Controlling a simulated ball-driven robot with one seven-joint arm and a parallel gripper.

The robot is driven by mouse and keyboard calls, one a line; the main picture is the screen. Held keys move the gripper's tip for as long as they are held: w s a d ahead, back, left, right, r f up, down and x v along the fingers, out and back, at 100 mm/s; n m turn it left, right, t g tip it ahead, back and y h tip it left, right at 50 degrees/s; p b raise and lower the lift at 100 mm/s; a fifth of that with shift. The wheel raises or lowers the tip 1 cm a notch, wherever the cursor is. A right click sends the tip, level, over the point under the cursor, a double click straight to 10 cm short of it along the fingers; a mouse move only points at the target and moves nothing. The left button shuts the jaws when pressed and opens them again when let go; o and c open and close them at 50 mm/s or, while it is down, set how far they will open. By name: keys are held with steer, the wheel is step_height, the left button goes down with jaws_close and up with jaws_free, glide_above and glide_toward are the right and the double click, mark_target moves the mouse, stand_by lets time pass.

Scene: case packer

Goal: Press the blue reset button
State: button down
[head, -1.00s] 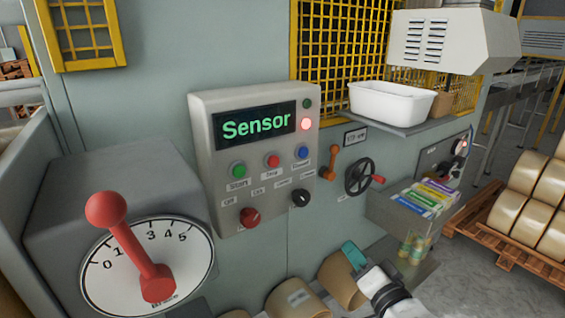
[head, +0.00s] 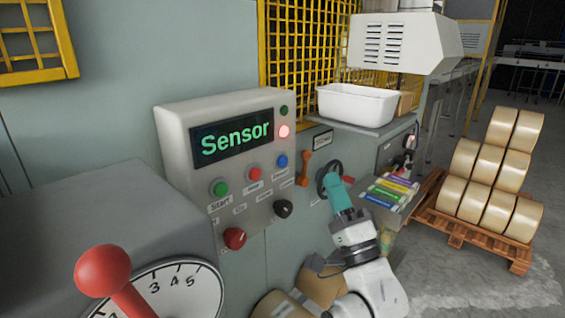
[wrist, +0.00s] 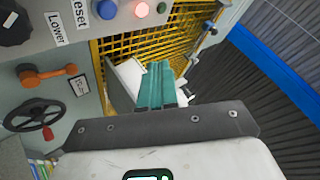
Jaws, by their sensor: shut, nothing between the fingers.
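The blue reset button (head: 281,161) is on the grey control panel (head: 180,115), right of the red button and below the lit red lamp. It also shows at the top of the wrist view as a blue button (wrist: 106,9) with a "Reset" label beside it. My gripper (head: 335,184) has teal fingers and is in front of the handwheel, to the right of and a little below the blue button, apart from it. In the wrist view the teal fingers (wrist: 155,85) are together with nothing between them.
A green button (head: 220,188), red button (head: 254,174), red knob (head: 234,238) and black knob (head: 283,208) share the panel. An orange lever (head: 304,168) and the handwheel (head: 323,176) are right of it. A shelf with a white tub (head: 356,106) juts out above my gripper.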

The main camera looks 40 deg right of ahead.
mark_target(283, 161)
steer(key=w+p, duration=0.1)
steer(key=w, duration=0.7)
steer(key=shift+w+a+p, duration=0.15)
steer(key=shift+w+p, duration=0.2)
steer(key=shift+p, duration=0.05)
steer(key=shift+w, duration=0.1)
stand_by(1.7)
steer(key=shift+w, duration=0.35)
steer(key=shift+w+b, duration=0.3)
steer(key=shift+w, duration=0.15)
stand_by(0.7)
steer(key=shift+s, duration=0.9)
